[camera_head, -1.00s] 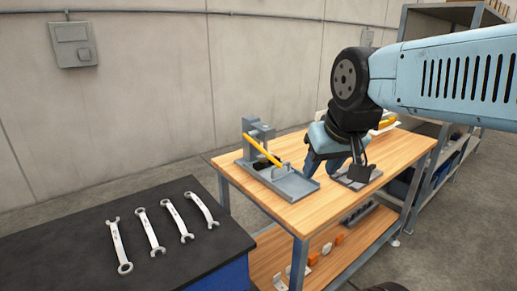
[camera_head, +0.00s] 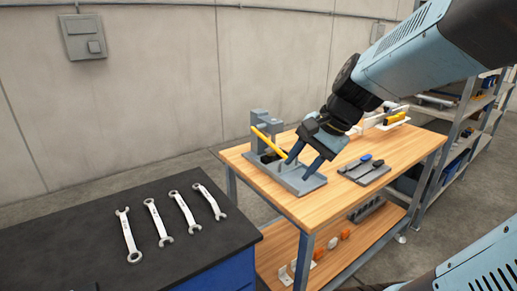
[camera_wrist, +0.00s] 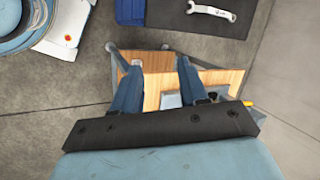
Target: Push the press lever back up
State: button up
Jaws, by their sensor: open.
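The grey press (camera_head: 260,128) stands at the left end of a wooden workbench (camera_head: 340,190). Its yellow lever (camera_head: 266,140) slants down from upper left to lower right, toward the press base (camera_head: 300,180). In the head view my gripper (camera_head: 303,168) is over the press base, just right of the lever's lower end. Its fingers point down and are spread apart with nothing between them. I cannot tell whether a finger touches the lever. In the wrist view my open gripper (camera_wrist: 157,64) is above the wooden bench top (camera_wrist: 153,88). A small yellow bit (camera_wrist: 247,104) shows at right.
A dark bench (camera_head: 130,255) with several wrenches (camera_head: 158,222) stands at front left. A grey tray (camera_head: 365,172) with blue-handled tools lies right of the press. A white holder with yellow items (camera_head: 393,118) is at the back right. Shelving (camera_head: 465,130) stands at far right.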

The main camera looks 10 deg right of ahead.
jog(key=w+f+m+y, duration=0.2)
jog(key=w+m+y, duration=0.1)
jog(key=w+m, duration=0.3)
jog(key=m+t+y, duration=0.2)
jog(key=m+t, duration=0.5)
jog(key=m, duration=1.2)
send_near(277, 150)
jog(key=x, duration=1)
jog(key=shift+w+d+f, duration=0.1)
jog(key=shift+w+f, duration=0.1)
jog(key=shift+w, duration=0.4)
grip_shut()
